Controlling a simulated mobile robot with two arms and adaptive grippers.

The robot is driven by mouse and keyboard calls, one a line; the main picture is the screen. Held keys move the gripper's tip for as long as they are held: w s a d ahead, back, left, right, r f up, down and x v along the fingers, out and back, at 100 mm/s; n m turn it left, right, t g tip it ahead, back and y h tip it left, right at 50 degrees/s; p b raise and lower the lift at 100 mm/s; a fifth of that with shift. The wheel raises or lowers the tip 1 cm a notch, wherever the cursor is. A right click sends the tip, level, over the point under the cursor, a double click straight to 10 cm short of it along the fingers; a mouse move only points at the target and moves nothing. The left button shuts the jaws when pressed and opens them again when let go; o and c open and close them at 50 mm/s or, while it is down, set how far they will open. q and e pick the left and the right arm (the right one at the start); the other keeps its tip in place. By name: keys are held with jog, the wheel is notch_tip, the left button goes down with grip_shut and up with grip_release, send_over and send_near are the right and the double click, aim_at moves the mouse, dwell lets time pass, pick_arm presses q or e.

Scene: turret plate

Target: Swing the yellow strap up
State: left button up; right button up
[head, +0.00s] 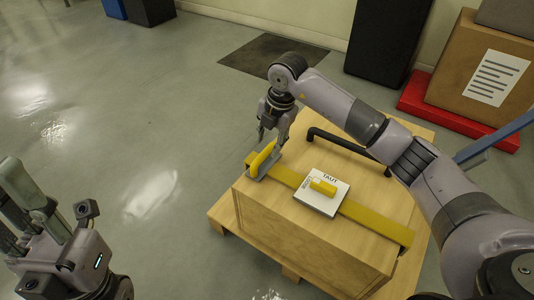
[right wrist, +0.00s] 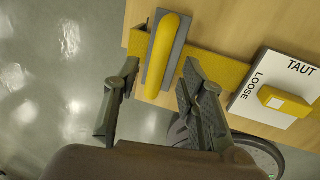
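The yellow strap (head: 372,218) lies along the top of the wooden crate (head: 300,240). At its left end a rounded yellow lever (head: 262,158) sits in a grey bracket; the lever also shows in the right wrist view (right wrist: 163,55). A white plate (head: 311,199) marked TAUT and LOOSE, with a yellow block (head: 323,187), sits over the strap's middle. My right gripper (head: 273,134) is just above the lever, fingers apart and empty. In the right wrist view its fingertips (right wrist: 160,68) lie either side of the lever's near end; contact is unclear. My left gripper (head: 18,205) is open and empty, at lower left.
A black bar handle (head: 345,143) rises from the crate top behind the strap. The crate stands on a pallet (head: 222,218). A cardboard box (head: 470,70), a red base (head: 418,100) and a black case (head: 385,40) stand behind. The floor left is clear.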

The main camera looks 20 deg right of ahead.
aim_at(266, 151)
jog(key=shift+w+a+f+b, duration=0.15)
jog(key=shift+f+b, duration=0.15)
jog(key=shift+f, duration=0.65)
jog(key=shift+w+a+f+b, duration=0.1)
jog(key=shift+f+b, duration=0.15)
jog(key=shift+f, duration=0.65)
jog(key=shift+c, duration=0.4)
grip_shut()
jog(key=shift+r, duration=0.1)
